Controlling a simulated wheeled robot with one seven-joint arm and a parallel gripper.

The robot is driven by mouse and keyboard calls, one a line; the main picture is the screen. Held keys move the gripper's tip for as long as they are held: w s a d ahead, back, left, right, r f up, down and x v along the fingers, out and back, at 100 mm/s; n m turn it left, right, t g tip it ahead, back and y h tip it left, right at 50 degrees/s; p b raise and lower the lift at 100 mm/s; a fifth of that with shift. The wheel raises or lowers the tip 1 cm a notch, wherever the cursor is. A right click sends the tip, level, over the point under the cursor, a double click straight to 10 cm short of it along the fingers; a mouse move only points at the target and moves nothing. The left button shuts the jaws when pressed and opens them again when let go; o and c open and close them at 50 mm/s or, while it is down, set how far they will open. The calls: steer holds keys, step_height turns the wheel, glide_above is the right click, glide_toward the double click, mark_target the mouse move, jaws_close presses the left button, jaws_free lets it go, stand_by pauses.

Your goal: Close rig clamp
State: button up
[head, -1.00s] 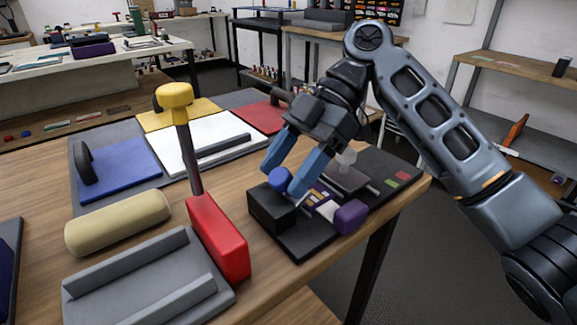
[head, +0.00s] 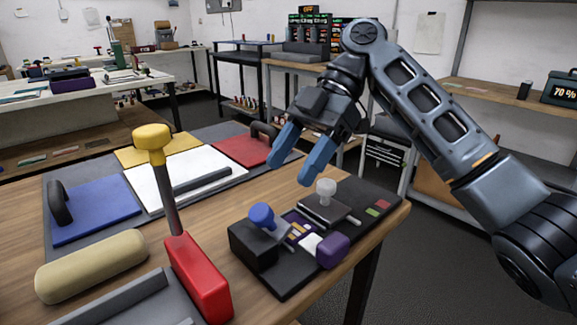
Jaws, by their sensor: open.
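The black rig (head: 290,284) lies near the right edge of the wooden table. On it stand a black block with a blue-knobbed lever (head: 263,217), a purple block (head: 332,250), a small white piece and a dark plate with a pale grey knob (head: 326,188). The blue lever leans up and to the left, with its shaft running down toward the middle of the rig. I cannot tell which part is the clamp. My gripper (head: 296,168) is open and empty, above and behind the rig, apart from the blue knob.
A red block with a yellow-topped upright handle (head: 154,140) stands left of the rig. A beige roll (head: 91,266) and a grey tray (head: 130,305) lie at the front left. Blue, white, yellow and red panels cover the back of the table. Space above the rig is free.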

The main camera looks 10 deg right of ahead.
mark_target(261, 208)
steer(key=a+r+t+h+p, duration=0.1)
steer(key=p, duration=0.1)
steer(key=s+a+r+t+h+p, duration=0.1)
steer(key=a+h+p, duration=0.1)
steer(key=p, duration=0.1)
steer(key=s+a+r+n+h+p, duration=0.1)
steer(key=a+h+p, duration=0.1)
steer(key=p, duration=0.1)
steer(key=shift+s+r+t, duration=0.2)
steer(key=shift+r+t, duration=0.05)
steer(key=shift+t, duration=0.15)
steer(key=h+p, duration=0.1)
steer(key=s+t+h+p, duration=0.1)
steer(key=p, duration=0.1)
steer(key=shift+a+n+t, duration=0.3)
steer(key=shift+a, duration=0.05)
steer(key=shift+s+f+h, duration=0.1)
steer(key=shift+f+h, duration=0.2)
steer(key=shift+f, duration=0.1)
step_height(261, 208, down, 8)
steer(key=shift+s+r+p, duration=0.15)
steer(key=shift+r+p, duration=0.05)
steer(key=shift+p, duration=0.4)
steer(key=c, duration=1)
